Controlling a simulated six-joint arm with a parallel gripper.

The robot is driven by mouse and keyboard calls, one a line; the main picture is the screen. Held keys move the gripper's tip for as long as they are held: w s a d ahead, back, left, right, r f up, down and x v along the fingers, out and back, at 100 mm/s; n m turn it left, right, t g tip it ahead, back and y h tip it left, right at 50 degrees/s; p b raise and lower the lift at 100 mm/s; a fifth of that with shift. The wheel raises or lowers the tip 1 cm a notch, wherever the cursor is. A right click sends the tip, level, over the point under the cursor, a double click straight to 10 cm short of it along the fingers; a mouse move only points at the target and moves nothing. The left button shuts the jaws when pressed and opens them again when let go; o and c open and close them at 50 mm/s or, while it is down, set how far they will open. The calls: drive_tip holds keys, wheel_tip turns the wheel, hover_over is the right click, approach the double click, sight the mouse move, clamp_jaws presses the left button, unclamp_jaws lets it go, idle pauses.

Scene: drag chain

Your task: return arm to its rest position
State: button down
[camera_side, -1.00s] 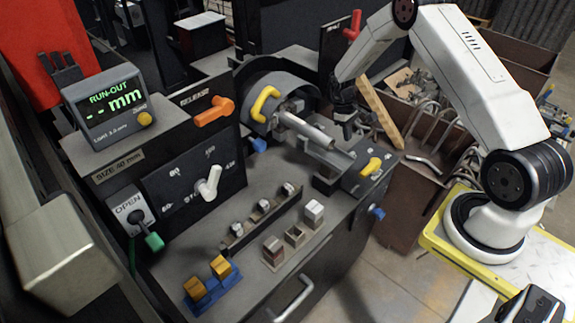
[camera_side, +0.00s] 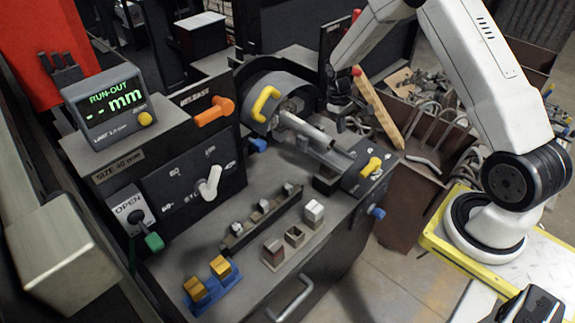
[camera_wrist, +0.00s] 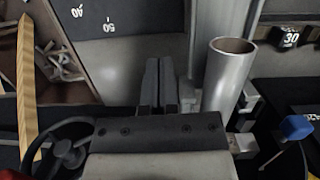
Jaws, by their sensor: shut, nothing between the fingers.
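My gripper (camera_side: 341,104) hangs above and behind the free end of the silver tube (camera_side: 305,131) in the side view. In the wrist view the two dark fingers (camera_wrist: 160,82) of my gripper are together with nothing between them. The tube (camera_wrist: 229,75) stands out to the right of the fingers there, apart from them, with its open end toward the top. In the side view the tube's other end sits at the round grey chuck housing (camera_side: 275,100) with a yellow handle (camera_side: 264,104).
A readout (camera_side: 108,105) shows "RUN-OUT -- mm". An orange release lever (camera_side: 214,112), white selector knob (camera_side: 210,183) and green-tipped lever (camera_side: 153,241) are on the machine. A wooden plank (camera_side: 378,108) and a scrap bin (camera_side: 425,140) lie right of my gripper.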

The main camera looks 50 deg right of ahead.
drive_tip(key=shift+t, duration=0.6)
drive_tip(key=a+r, duration=0.2)
drive_tip(key=s+a+r, duration=0.1)
drive_tip(key=a+r, duration=0.2)
drive_tip(key=shift+s+a, duration=0.1)
drive_tip(key=shift+a, duration=0.05)
drive_tip(key=s+a+r+t, duration=0.3)
drive_tip(key=s+a+r, duration=0.5)
drive_tip(key=s+a, duration=0.5)
drive_tip(key=shift+a, duration=0.1)
